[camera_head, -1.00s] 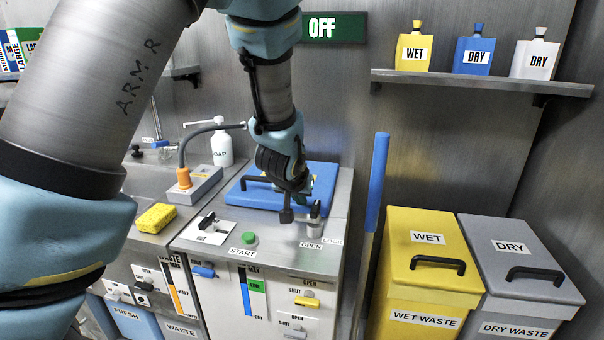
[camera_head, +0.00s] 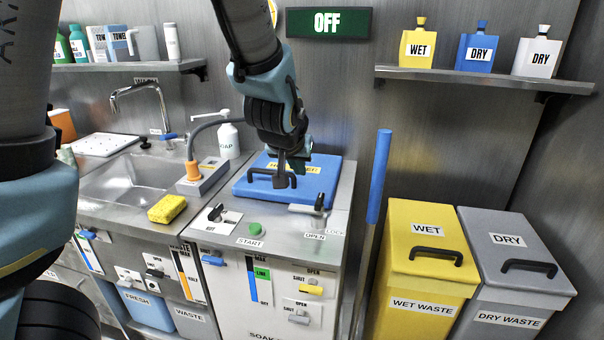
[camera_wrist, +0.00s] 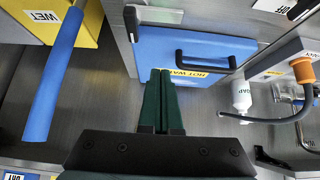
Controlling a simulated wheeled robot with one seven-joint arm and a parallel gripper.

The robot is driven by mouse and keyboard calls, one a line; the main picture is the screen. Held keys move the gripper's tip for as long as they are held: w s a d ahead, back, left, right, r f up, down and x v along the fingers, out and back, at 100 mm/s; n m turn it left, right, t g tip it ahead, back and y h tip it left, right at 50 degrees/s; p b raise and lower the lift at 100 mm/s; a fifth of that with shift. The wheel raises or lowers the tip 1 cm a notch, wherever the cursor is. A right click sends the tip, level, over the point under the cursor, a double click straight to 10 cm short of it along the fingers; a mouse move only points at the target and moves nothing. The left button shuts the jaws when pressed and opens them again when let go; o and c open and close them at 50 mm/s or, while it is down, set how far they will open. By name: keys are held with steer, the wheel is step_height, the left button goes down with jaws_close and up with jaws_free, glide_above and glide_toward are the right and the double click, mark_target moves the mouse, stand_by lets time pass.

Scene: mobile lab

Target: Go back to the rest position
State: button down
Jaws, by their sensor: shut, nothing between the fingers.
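My gripper (camera_head: 290,178) is above the blue lid (camera_head: 318,190) of the soak unit in the head view. In the wrist view its two dark green fingers (camera_wrist: 162,95) lie side by side, shut with nothing between them. The blue lid (camera_wrist: 165,50) with its black handle and a yellow label shows beyond the fingertips and lies flat. The lock lever (camera_head: 318,202) stands at the lid's front right, by the OPEN and LOCK labels. The black handle is partly hidden by my gripper in the head view.
The sink (camera_head: 130,182) and its tap are at left, with a yellow sponge (camera_head: 167,208) on the counter edge. A soap bottle (camera_head: 228,138) stands behind the orange-tipped hose. A blue pole (camera_head: 379,175), the yellow wet bin (camera_head: 425,290) and the grey dry bin (camera_head: 515,285) are at right.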

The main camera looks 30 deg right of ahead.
steer(key=shift+s+a+r, duration=0.35)
steer(key=shift+r, duration=0.2)
steer(key=shift+a, duration=0.1)
steer(key=w+a+f+n+g+y, duration=0.1)
steer(key=w+a+f+n+y, duration=0.15)
steer(key=a, duration=1.05)
steer(key=w+a+f+n+g+y, duration=0.1)
steer(key=a+n+g+y, duration=0.15)
steer(key=a, duration=1.15)
steer(key=s+a+n, duration=0.2)
steer(key=s+a, duration=0.1)
steer(key=a, duration=0.5)
steer(key=shift+s+a+g+p, duration=0.35)
steer(key=shift+s, duration=0.05)
steer(key=c, duration=1.6)
jaws_free()
